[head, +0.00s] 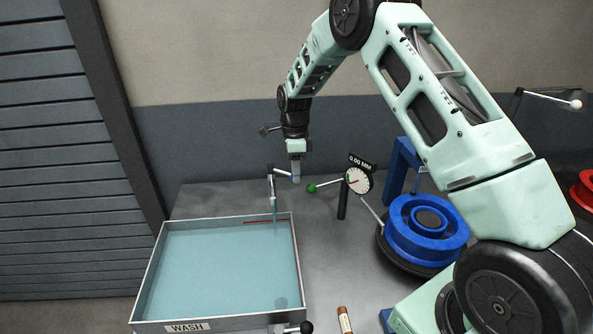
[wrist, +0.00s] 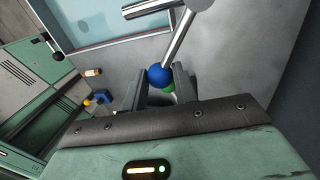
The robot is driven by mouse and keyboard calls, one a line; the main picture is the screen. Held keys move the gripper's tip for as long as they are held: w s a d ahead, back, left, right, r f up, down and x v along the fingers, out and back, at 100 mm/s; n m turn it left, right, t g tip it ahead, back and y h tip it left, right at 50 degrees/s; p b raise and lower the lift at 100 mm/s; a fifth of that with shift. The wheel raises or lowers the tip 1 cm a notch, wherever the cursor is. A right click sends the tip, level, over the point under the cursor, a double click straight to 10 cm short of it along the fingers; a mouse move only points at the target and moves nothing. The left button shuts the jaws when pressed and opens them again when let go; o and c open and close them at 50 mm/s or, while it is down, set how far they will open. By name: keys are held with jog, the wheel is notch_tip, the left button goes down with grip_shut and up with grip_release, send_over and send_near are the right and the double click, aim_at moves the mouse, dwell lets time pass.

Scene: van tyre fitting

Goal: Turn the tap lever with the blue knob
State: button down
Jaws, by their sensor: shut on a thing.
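The tap (head: 271,186) stands at the back edge of the wash tray, with its metal lever (head: 283,172) reaching right to my gripper. My gripper (head: 296,174) points down at the lever's end. In the wrist view the blue knob (wrist: 158,75) sits between the tips of my two fingers, and my gripper is shut on it. The metal rods of the tap and lever (wrist: 180,35) run up from the knob. In the head view the fingers mostly hide the knob. A pale bluish streak (head: 275,213) shows below the spout.
The wash tray (head: 298,262) holds bluish water. Close right of my gripper is a green-knobbed lever (head: 312,188) beside a dial gauge (head: 358,180) reading 0.00 MM. A blue wheel (head: 427,228) stands further right. A black knob (head: 306,327) and a brown cylinder (head: 344,320) are in front.

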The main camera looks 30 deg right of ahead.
jog(key=shift+s+a+r+m+t+y+p, duration=0.1)
jog(key=shift+s+a+m+t+y+p, duration=0.1)
jog(key=shift+a+m, duration=0.8)
jog(key=shift+s+a+f+m+t+y+p, duration=0.15)
jog(key=shift+a+m, duration=0.4)
jog(key=shift+m, duration=0.8)
jog(key=shift+s+a+r+m+t+y+p, duration=0.15)
jog(key=shift+s+a+m+y, duration=0.1)
jog(key=shift+a+m, duration=0.75)
jog(key=shift+d, duration=0.2)
jog(key=c, duration=1.1)
grip_release()
notch_tip(320, 180, up, 17)
jog(key=w+d+b, duration=0.1)
jog(key=d+b, duration=0.2)
jog(key=b, duration=0.1)
jog(key=shift+w, duration=0.3)
jog(key=shift+a, duration=0.15)
